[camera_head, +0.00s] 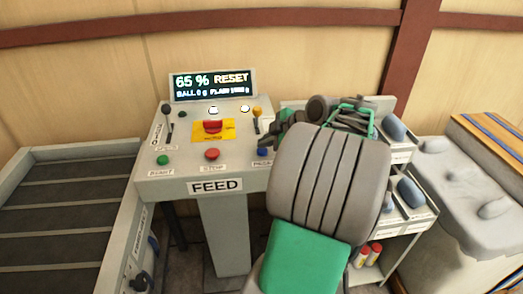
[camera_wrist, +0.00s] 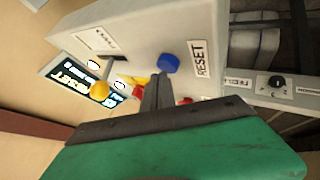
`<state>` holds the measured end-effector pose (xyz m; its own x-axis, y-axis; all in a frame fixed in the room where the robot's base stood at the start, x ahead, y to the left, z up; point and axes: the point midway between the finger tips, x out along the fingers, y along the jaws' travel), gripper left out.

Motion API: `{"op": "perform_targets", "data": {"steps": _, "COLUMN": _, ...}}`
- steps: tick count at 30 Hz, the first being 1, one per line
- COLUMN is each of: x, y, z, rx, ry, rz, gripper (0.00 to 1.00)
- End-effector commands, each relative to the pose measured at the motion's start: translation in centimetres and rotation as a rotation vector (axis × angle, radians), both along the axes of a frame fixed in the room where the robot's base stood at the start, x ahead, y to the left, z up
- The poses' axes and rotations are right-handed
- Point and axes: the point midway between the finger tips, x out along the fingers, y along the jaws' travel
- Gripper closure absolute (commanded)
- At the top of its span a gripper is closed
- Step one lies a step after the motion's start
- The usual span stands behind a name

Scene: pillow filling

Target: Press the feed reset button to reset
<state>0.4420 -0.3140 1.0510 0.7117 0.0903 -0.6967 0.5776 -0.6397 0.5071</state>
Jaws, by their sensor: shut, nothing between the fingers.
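The feed console (camera_head: 240,185) carries a FEED sign. Its round blue button (camera_wrist: 169,63) sits beside a RESET label (camera_wrist: 201,58) in the wrist view. In the head view, the blue button (camera_head: 263,152) shows at the console's right front corner, with its label partly hidden by my arm. My gripper (camera_wrist: 157,80) is shut and empty, its fingertips just beside the blue button in the wrist view. I cannot tell whether they touch it. The display (camera_head: 212,85) reads 65 % and RESET.
A green button (camera_head: 163,160), a red button (camera_head: 212,154), a red switch on a yellow plate (camera_head: 212,127) and a yellow-knobbed lever (camera_head: 257,112) share the console top. A conveyor (camera_head: 60,215) stands left. A shelf with grey items (camera_head: 412,195) stands right.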

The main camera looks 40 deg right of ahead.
Motion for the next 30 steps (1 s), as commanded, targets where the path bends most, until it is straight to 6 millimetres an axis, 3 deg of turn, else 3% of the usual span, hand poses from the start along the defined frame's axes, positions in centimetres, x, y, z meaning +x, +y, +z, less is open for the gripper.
{"op": "perform_targets", "data": {"steps": 30, "x": 0.0, "y": 0.0, "z": -1.4, "rx": 0.0, "ry": 0.001, "rz": -0.001, "gripper": 1.0}}
